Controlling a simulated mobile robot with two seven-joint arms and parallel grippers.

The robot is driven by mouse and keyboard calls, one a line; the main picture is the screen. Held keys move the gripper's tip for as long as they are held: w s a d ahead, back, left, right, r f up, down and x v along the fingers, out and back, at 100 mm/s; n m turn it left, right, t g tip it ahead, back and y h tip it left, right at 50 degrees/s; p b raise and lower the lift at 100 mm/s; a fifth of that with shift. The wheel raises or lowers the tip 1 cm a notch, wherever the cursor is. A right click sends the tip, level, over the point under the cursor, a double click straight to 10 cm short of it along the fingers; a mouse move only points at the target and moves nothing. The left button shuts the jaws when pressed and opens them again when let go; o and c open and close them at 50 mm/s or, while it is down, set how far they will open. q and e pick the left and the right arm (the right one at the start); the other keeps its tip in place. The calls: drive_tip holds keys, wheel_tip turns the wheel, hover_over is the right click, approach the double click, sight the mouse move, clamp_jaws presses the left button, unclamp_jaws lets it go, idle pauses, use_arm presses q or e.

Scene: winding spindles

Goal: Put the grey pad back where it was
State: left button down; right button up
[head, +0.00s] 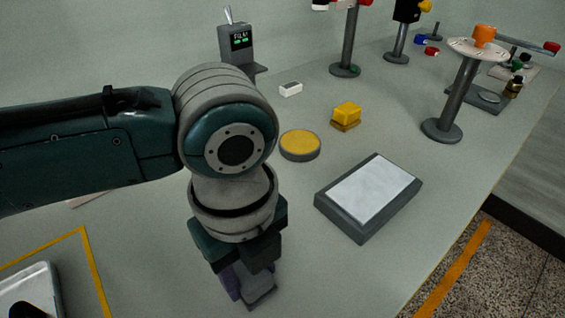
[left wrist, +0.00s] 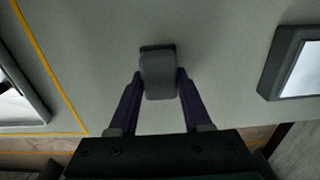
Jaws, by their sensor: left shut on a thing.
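The grey pad (left wrist: 158,76) is a small rounded block between the two fingers of my left gripper (left wrist: 158,88) in the left wrist view. The gripper is shut on it from both sides. In the head view my left gripper (head: 243,284) points down over the near part of the bench, and the pad (head: 262,290) shows partly below the fingers. A dark shadow lies by the pad's far edge. I cannot tell whether the pad touches the bench. My right gripper is not in view.
A dark tray with a white top (head: 368,197) lies to the right of the gripper. A round yellow-topped dish (head: 300,145) and a yellow block (head: 346,115) stand behind. A metal tray (head: 32,292) lies inside yellow tape at left. Bench around the gripper is clear.

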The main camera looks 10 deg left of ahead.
use_arm(q)
drive_tip(key=shift+f, duration=0.1)
drive_tip(key=shift+c, duration=1.7)
unclamp_jaws()
